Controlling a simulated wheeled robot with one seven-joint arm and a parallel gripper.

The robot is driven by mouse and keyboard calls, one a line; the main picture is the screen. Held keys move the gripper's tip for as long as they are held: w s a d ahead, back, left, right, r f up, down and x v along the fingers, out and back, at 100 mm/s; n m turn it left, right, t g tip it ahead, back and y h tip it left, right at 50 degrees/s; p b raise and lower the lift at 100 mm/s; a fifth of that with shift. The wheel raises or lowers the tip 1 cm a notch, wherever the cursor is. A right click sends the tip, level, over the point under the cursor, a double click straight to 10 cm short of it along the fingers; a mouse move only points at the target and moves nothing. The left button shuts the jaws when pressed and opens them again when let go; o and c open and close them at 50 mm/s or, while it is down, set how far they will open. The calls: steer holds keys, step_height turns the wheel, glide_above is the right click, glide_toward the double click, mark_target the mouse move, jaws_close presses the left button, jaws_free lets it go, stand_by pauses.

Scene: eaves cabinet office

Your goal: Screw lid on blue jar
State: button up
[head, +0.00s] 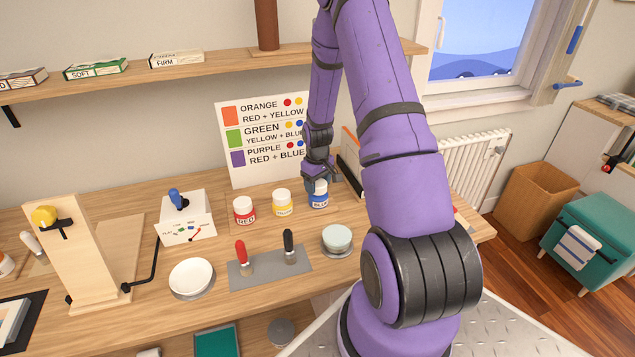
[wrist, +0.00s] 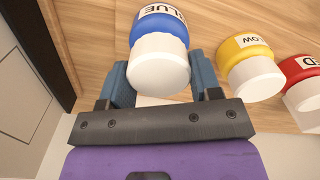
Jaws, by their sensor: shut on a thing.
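The blue jar (head: 319,200) stands on the worktop at the right end of a row of three jars. It also shows at the top of the wrist view (wrist: 160,22). Its white lid (wrist: 159,66) sits on the jar's mouth; I cannot tell how tightly it is seated. My gripper (head: 317,181) is above the jar, pointing down. In the wrist view its blue fingers (wrist: 161,80) are on either side of the lid, and it is shut on the lid. In the head view the gripper hides most of the lid.
The yellow jar (head: 282,205) and red jar (head: 244,212), both white-lidded, stand close to the left of the blue jar. A colour chart (head: 262,130) stands behind. A grey mat (head: 269,272) with two tools and a pale round pot (head: 337,238) lie in front.

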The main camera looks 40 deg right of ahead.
mark_target(318, 182)
steer(key=shift+f, duration=0.3)
steer(key=o, duration=1)
steer(key=shift+r, duration=0.1)
step_height(318, 182, up, 11)
steer(key=shift+f, duration=0.2)
